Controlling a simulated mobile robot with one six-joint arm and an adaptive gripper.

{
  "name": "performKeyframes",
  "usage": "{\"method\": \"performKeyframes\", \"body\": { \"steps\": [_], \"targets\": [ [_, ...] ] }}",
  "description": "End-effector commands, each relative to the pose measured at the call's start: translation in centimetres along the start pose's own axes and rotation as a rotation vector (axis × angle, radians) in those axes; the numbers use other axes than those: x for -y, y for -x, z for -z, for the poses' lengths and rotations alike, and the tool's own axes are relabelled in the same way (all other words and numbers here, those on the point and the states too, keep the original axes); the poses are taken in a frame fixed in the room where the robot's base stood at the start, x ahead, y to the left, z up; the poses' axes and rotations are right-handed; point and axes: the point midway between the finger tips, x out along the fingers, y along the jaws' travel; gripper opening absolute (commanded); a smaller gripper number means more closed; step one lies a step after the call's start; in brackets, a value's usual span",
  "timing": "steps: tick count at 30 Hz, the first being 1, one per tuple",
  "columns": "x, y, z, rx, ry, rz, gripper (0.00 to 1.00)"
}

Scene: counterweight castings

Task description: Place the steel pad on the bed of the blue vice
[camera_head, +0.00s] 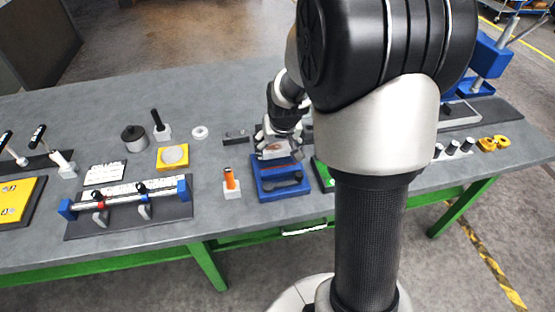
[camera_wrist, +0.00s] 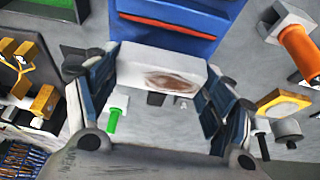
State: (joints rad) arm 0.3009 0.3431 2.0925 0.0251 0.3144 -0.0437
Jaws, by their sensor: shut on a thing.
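My gripper (camera_head: 277,143) is over the back part of the blue vice (camera_head: 281,186), with its fingers pointing down. It is shut on the steel pad (camera_wrist: 161,75), a pale grey block with a brown smudge on its face. The pad also shows in the head view (camera_head: 272,153), at or just above the rear of the vice; I cannot tell whether they touch. In the wrist view the pad lies between the two fingers, and the blue vice (camera_wrist: 170,32) is at the top, with an orange-red strip across it. Much of the vice's bed is hidden.
A white block with an orange handle (camera_head: 231,184) stands just left of the vice, and a green-edged item (camera_head: 322,174) is close on its right. A yellow tray with a disc (camera_head: 172,157) and a blue-ended fixture (camera_head: 128,205) are further left. The table's front edge is near.

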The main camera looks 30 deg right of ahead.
Motion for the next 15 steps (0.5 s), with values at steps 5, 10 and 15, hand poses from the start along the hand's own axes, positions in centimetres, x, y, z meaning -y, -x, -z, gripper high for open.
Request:
{"method": "performKeyframes", "body": {
  "steps": [5,10,15],
  "targets": [
    [0.0,-1.1,-0.4,-0.002,0.000,0.000,0.32],
    [0.0,-3.6,-1.4,-0.002,-0.001,0.000,0.32],
    [0.0,-4.0,-1.5,-0.004,-0.001,0.000,0.32]
  ]
}}
